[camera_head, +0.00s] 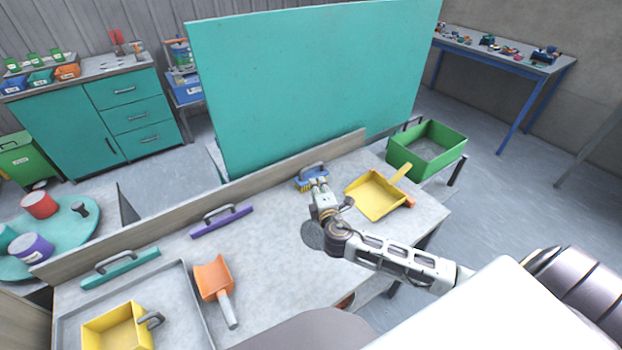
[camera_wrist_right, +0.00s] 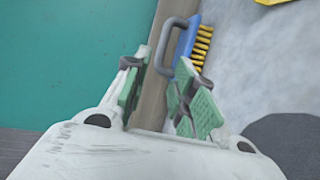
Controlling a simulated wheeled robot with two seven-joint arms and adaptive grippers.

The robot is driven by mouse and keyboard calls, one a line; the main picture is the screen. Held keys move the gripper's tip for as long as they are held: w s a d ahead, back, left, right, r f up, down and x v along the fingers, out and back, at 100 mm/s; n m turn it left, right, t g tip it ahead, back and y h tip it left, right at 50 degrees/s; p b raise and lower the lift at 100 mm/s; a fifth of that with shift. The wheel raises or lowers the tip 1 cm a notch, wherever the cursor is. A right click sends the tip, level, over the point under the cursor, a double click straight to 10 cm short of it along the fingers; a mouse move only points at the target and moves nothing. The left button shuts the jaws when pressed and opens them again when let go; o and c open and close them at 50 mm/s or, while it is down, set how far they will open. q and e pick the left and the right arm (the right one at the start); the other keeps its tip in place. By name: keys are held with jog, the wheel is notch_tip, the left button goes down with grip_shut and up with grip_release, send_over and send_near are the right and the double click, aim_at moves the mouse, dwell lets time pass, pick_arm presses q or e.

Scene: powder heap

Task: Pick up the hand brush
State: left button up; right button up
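The hand brush (camera_head: 311,176) has a blue block, yellow bristles and a grey loop handle. It lies at the back of the grey table, against the wooden back ledge. In the wrist view the brush (camera_wrist_right: 186,45) is at the top, just beyond my right gripper (camera_wrist_right: 160,95). The fingers are apart with green pads, and only the ledge and background show between them. In the head view my right gripper (camera_head: 319,187) is right in front of the brush and partly covers it. I cannot tell whether they touch. My left gripper is not in view.
A yellow dustpan (camera_head: 373,197) lies right of my right gripper. A dark round patch (camera_head: 312,235) is near my wrist. A purple float (camera_head: 222,220), an orange scoop (camera_head: 214,277) and a tray (camera_head: 193,300) with a yellow scoop (camera_head: 117,328) are left. The table's middle is clear.

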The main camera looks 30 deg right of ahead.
aim_at(310, 167)
jog(key=shift+w, duration=0.1)
jog(key=shift+x, duration=4.2)
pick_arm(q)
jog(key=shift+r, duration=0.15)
pick_arm(e)
jog(key=shift+f, duration=0.1)
jog(key=shift+w, duration=0.15)
jog(key=shift+f+p+x, duration=0.2)
jog(key=shift+p+x, duration=0.15)
jog(key=shift+x, duration=1.9)
jog(key=shift+w+a, duration=0.1)
jog(key=shift+w, duration=0.15)
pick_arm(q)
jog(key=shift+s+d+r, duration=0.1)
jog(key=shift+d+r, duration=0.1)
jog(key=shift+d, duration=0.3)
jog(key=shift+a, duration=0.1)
